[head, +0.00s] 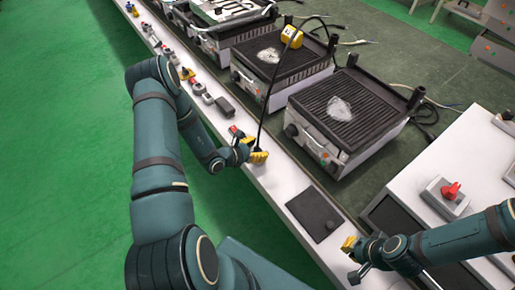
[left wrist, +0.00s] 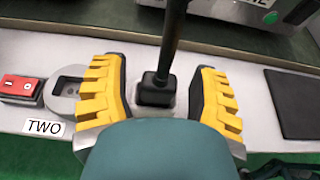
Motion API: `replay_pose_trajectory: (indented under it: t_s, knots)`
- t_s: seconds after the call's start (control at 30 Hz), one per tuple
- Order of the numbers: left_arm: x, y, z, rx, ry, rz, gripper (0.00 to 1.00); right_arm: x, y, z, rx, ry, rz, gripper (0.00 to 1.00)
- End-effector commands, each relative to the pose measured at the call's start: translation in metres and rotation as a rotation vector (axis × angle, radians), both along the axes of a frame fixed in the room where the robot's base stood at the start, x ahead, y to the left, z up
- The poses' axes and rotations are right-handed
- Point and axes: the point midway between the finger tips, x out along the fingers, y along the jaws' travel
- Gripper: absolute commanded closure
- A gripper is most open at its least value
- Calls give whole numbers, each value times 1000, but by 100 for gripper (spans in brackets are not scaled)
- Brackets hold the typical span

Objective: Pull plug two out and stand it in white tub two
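A black plug (left wrist: 157,90) on a thick black cable stands upright on the pale bench strip, between the yellow-padded fingers of my left gripper (left wrist: 157,95). A gap shows on both sides of the plug, so the fingers are open around it. Left of it, the round grey socket (left wrist: 72,90) by the "TWO" label (left wrist: 43,127) looks empty. What the plug's foot rests in is hidden, and I cannot make out a white tub. In the head view my left gripper (head: 252,148) is low at the strip. My right gripper (head: 351,258) is open and apparently empty, farther right.
A red switch (left wrist: 20,87) sits beside the socket. A dark flat pad (head: 315,213) lies on the strip between my grippers. Grills (head: 345,110) stand behind the strip. A red-knobbed box (head: 447,192) is at right.

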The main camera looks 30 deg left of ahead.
Motion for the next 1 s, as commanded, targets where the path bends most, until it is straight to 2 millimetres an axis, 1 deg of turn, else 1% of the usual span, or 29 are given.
replay_pose_trajectory:
  t_s: [0.17, 0.27, 0.37, 0.6, 0.7, 0.83, 1.0]
  knots:
    - [-2, 1, 1, 1, 1, 1, 39, 0, 0, 0, 0, 0, 0, 100]
    - [-9, 5, 4, 1, 1, 2, 39, 0, 0, 0, 0, 0, 0, 100]
    - [-22, 10, 10, 1, 2, 3, 39, 0, 0, 0, 0, 0, 0, 100]
    - [-65, 28, 29, 2, 1, 5, 39, 0, 0, 0, 0, 0, 0, 100]
    - [-80, 34, 36, 1, 1, 4, 39, 0, 0, 0, 0, 0, 0, 100]
    - [-94, 40, 42, 1, 0, 3, 39, 0, 0, 0, 0, 0, 0, 100]
    - [-102, 42, 45, -1, 0, 1, 39, 0, 0, 0, 0, 0, 0, 100]
